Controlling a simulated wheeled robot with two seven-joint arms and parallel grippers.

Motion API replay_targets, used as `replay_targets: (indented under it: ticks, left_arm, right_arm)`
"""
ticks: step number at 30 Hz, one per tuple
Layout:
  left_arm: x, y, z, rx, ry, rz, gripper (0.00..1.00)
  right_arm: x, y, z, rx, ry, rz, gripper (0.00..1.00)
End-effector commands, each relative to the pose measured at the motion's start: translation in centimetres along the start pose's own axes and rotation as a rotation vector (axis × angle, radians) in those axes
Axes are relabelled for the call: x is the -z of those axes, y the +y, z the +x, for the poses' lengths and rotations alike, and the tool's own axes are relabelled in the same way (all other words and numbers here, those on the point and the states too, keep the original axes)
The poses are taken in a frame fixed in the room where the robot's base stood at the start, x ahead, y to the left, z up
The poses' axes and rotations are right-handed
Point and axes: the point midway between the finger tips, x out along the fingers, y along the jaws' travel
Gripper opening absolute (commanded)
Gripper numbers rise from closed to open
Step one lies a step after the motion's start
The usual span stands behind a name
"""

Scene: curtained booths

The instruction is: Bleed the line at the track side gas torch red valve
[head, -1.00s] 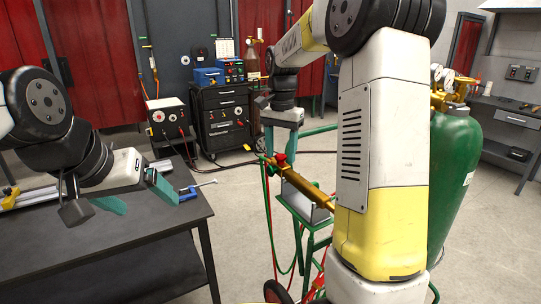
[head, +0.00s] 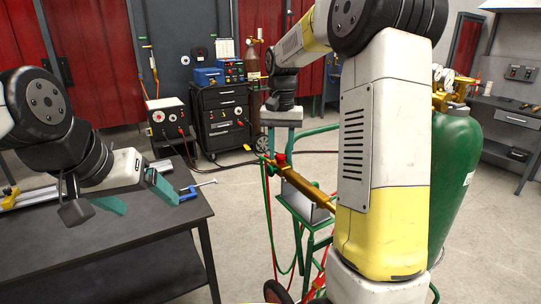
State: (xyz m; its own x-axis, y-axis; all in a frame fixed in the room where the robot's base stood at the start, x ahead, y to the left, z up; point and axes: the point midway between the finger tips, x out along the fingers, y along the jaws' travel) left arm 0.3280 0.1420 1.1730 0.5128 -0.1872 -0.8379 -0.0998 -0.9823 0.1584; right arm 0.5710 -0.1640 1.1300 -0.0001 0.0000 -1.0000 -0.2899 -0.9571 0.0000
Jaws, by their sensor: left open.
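The gas torch (head: 305,187) is a brass-coloured body lying slanted on a green stand at the cart. Its red valve (head: 281,158) stands up near the torch's left end. My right gripper (head: 281,150) points down just above and around the red valve. I cannot tell whether its fingers touch the valve, or how far apart they are. My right arm's large links cover much of the middle right. My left gripper (head: 145,200) is open and empty over the workbench at the left, far from the torch.
The dark workbench (head: 110,245) holds a blue clamp (head: 190,193) near my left gripper. A green cylinder (head: 453,185) stands behind my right arm. Red and green hoses (head: 270,225) hang below the torch. A black tool cabinet (head: 222,118) stands at the back. The floor between is mostly clear.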

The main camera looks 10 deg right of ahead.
Motion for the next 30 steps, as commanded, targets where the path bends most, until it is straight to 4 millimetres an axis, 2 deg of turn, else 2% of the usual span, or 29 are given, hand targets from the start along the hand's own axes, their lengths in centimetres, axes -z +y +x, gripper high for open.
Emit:
replay_targets:
  ticks: [1, 4, 5, 8, 11, 22, 25, 30]
  left_arm:
    - [0.00, 0.00, 0.00, 0.000, 0.000, 0.000, 0.83]
    - [0.00, 0.00, 0.00, 0.000, 0.000, 0.000, 0.83]
    - [0.00, 0.00, 0.00, 0.000, 0.000, 0.000, 0.83]
    - [0.00, 0.00, 0.00, 0.000, 0.000, 0.000, 0.83]
    - [0.00, 0.00, 0.00, 0.000, 0.000, 0.000, 0.83]
    - [0.00, 0.00, 0.00, 0.000, 0.000, 0.000, 0.83]
    - [0.00, 0.00, 0.00, 0.000, 0.000, 0.000, 0.83]
    - [0.00, 0.00, 0.00, 0.000, 0.000, 0.000, 0.83]
  right_arm:
    - [0.00, 0.00, 0.00, 0.000, 0.000, 0.000, 0.23]
    - [0.00, 0.00, 0.00, 0.000, 0.000, 0.000, 0.04]
    - [0.00, 0.00, 0.00, 0.000, 0.000, 0.001, 0.00]
    - [0.00, 0.00, 0.00, 0.000, 0.000, -0.015, 0.00]
    - [0.01, 0.04, 0.01, 0.000, 0.000, -0.114, 0.00]
    - [0.00, 0.01, 0.01, 0.000, 0.000, -0.691, 0.00]
    - [0.00, 0.02, 0.01, 0.000, 0.000, -0.767, 0.00]
    - [-0.01, -0.01, 0.00, 0.000, 0.000, -0.788, 0.00]
